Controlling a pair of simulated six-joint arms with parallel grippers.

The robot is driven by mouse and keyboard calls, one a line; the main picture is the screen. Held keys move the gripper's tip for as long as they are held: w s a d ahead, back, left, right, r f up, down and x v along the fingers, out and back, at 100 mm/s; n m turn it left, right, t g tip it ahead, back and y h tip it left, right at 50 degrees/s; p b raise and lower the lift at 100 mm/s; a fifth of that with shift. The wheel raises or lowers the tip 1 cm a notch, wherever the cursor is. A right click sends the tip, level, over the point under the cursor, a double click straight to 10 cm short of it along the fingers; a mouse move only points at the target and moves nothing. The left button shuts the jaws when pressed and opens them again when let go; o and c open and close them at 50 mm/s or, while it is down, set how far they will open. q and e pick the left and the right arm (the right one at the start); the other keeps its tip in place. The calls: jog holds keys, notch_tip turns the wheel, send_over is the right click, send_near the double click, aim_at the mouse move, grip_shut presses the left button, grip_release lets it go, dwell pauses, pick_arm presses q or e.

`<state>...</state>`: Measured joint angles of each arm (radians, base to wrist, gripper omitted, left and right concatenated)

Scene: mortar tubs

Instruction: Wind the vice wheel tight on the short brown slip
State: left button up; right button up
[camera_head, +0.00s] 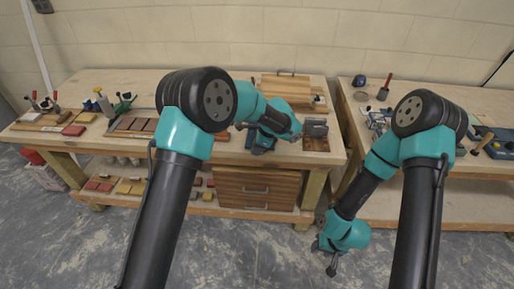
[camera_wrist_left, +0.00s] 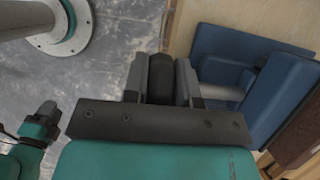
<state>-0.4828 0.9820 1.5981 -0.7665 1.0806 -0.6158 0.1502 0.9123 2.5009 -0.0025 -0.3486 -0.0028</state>
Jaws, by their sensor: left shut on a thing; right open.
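The blue vice (camera_head: 264,139) stands at the bench's front edge, partly hidden by my left arm. It fills the right of the left wrist view (camera_wrist_left: 235,60), with a pale metal rod between its blue parts. My left gripper (camera_wrist_left: 162,78) is shut on a dark part, seemingly the vice wheel (camera_wrist_left: 161,72), seen edge-on between the fingers. A brown piece (camera_wrist_left: 302,135) lies against the vice at the right edge of that view; I cannot tell whether it is the short slip. My right gripper (camera_head: 331,262) is open and empty, hanging low over the floor.
A second bench (camera_head: 350,105) with tools stands at right. Drawers (camera_head: 257,188) sit below. The floor is clear in front.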

pick_arm(q)
jog(key=shift+y, duration=0.4)
jog(key=y, duration=0.3)
jog(key=shift+d, duration=0.15)
jog(key=shift+s+d+r+y, duration=0.1)
jog(key=shift+r+y, duration=0.05)
jog(key=shift+y, duration=1.35)
jog(key=o, duration=0.9)
jog(key=v, duration=1.7)
jog(key=shift+s+d, duration=0.2)
jog(key=shift+s, duration=0.1)
